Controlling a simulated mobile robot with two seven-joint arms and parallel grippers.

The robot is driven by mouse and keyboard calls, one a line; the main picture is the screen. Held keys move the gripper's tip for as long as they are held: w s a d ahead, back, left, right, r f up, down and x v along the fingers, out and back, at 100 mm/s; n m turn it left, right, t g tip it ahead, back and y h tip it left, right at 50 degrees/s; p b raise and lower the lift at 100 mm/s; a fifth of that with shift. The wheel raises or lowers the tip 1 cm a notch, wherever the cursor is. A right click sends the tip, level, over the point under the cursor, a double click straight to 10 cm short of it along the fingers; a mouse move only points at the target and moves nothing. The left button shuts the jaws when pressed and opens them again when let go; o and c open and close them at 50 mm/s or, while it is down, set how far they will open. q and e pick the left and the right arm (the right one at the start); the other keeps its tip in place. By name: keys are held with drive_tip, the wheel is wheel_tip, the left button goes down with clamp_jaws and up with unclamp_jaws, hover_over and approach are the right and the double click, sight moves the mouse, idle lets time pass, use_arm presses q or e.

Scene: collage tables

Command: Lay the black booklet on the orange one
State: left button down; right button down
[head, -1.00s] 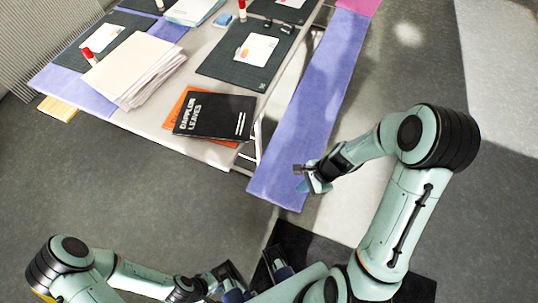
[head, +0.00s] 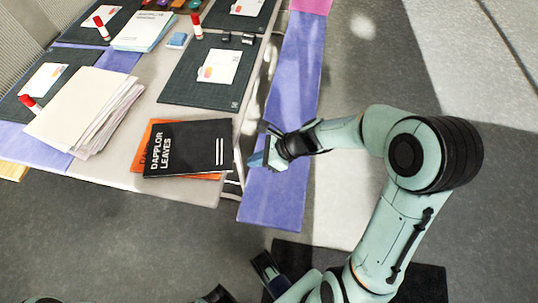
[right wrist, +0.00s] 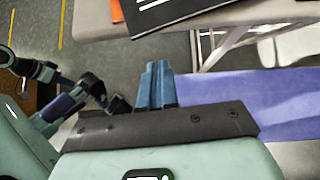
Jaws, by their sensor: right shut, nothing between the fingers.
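The black booklet (head: 190,145), marked "Dapplor Leaves", lies flat at the near right corner of the table. It rests over the orange booklet (head: 143,147), offset to the right. Only the orange one's left side and a strip along its lower edge show; the rest is hidden. Corners of both also show at the top of the right wrist view. My right gripper (head: 258,160) is shut and empty, just right of the table edge, apart from the booklets. My left gripper (right wrist: 90,104) is low near my base, with its fingers apart and empty.
A stack of cream folders (head: 87,105) lies left of the booklets. A dark cutting mat (head: 185,90) with a white card lies behind them. A purple strip (head: 285,190) runs beside the table. A narrow bare table strip is in front.

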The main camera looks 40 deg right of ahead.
sight(226, 160)
drive_tip(key=shift+w+a, duration=1.4)
drive_tip(key=shift+w, duration=0.05)
drive_tip(key=shift+w+a+r+p, duration=0.1)
drive_tip(key=shift+w+a+p, duration=0.6)
drive_tip(key=shift+w+a, duration=0.5)
use_arm(q)
drive_tip(key=shift+s+r, duration=0.2)
drive_tip(key=shift+r, duration=0.2)
use_arm(e)
drive_tip(key=shift+s+d, duration=0.1)
drive_tip(key=shift+d, duration=0.05)
